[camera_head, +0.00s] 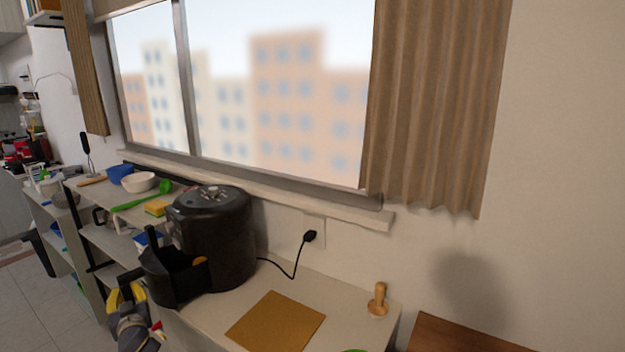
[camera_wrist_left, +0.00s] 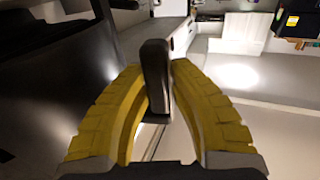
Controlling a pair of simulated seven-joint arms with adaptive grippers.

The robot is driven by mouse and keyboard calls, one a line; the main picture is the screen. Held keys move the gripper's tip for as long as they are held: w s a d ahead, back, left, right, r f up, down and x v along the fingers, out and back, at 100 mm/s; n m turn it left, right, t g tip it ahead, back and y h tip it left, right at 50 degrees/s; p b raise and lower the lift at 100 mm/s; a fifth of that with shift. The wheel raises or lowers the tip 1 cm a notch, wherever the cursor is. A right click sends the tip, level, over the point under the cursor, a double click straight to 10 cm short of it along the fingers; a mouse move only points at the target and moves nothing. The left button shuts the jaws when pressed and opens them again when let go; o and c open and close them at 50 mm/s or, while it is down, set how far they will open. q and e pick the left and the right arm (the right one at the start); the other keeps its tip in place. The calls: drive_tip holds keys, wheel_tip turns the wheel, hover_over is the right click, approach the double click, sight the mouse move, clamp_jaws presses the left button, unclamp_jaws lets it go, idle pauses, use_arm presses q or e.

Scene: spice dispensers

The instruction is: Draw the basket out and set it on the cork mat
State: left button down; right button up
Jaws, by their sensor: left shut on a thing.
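A black air fryer (camera_head: 226,232) stands on the counter below the window. Its black basket (camera_head: 182,279) is partly drawn out toward the front left, with a small brown-orange item (camera_head: 200,261) visible inside. My left gripper (camera_head: 128,294) is at the front of the basket. In the left wrist view its yellow fingers are shut on the dark basket handle (camera_wrist_left: 155,75), which stands between them. The square brown cork mat (camera_head: 276,322) lies bare on the counter, right of the basket. My right gripper is not in view.
A wooden tamper-like object (camera_head: 378,299) stands right of the mat. A black cord (camera_head: 292,268) runs from the fryer to a wall plug. Shelves at the left hold a white bowl (camera_head: 139,182), a blue bowl (camera_head: 120,174) and a yellow sponge (camera_head: 155,208).

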use_arm(q)
drive_tip(key=shift+s+a, duration=1.95)
drive_tip(key=shift+s, duration=0.1)
idle(1.3)
drive_tip(key=shift+s+a+r, duration=0.1)
drive_tip(key=shift+s+a, duration=1.2)
drive_tip(key=shift+s, duration=0.1)
